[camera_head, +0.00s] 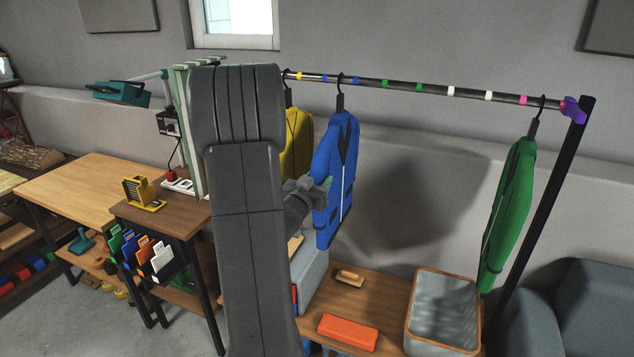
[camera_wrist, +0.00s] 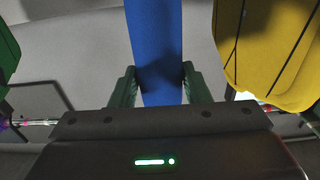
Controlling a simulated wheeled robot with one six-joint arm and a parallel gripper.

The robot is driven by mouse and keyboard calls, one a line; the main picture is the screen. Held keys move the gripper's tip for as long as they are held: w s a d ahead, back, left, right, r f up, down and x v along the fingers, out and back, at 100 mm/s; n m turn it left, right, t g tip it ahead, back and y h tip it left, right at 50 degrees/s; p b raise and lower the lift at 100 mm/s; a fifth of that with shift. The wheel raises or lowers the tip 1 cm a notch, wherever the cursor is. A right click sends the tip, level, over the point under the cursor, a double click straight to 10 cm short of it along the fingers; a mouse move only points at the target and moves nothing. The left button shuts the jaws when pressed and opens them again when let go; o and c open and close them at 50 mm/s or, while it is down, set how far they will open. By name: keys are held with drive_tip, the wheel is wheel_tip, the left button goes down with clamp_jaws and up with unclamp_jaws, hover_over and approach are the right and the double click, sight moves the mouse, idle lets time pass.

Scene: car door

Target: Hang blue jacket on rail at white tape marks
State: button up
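The blue jacket (camera_head: 343,165) hangs from its hanger hook on the rail (camera_head: 435,90), between two blue tape marks. Two white tape marks (camera_head: 469,94) are further right on the rail, with bare rail between them. My gripper (camera_head: 316,187) is at the blue jacket's left side, partly hidden behind my arm in the head view. In the wrist view, the green fingers of my gripper (camera_wrist: 160,85) flank the jacket's blue edge (camera_wrist: 155,40) and appear to press it from both sides. The fingertips' contact is partly hidden.
A yellow jacket (camera_head: 299,140) hangs close to the left; a green jacket (camera_head: 509,210) hangs at the right end near the purple clamp (camera_head: 573,109). The rail between blue and green jackets is clear. Below are an orange box (camera_head: 347,331) and a grey bin (camera_head: 442,305).

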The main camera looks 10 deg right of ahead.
clamp_jaws()
drive_tip(key=shift+r, duration=0.5)
drive_tip(key=shift+f+b, duration=0.35)
drive_tip(key=shift+f, duration=0.05)
drive_tip(key=shift+o, duration=1.4)
unclamp_jaws()
drive_tip(key=shift+o, duration=0.7)
drive_tip(key=shift+f, duration=0.15)
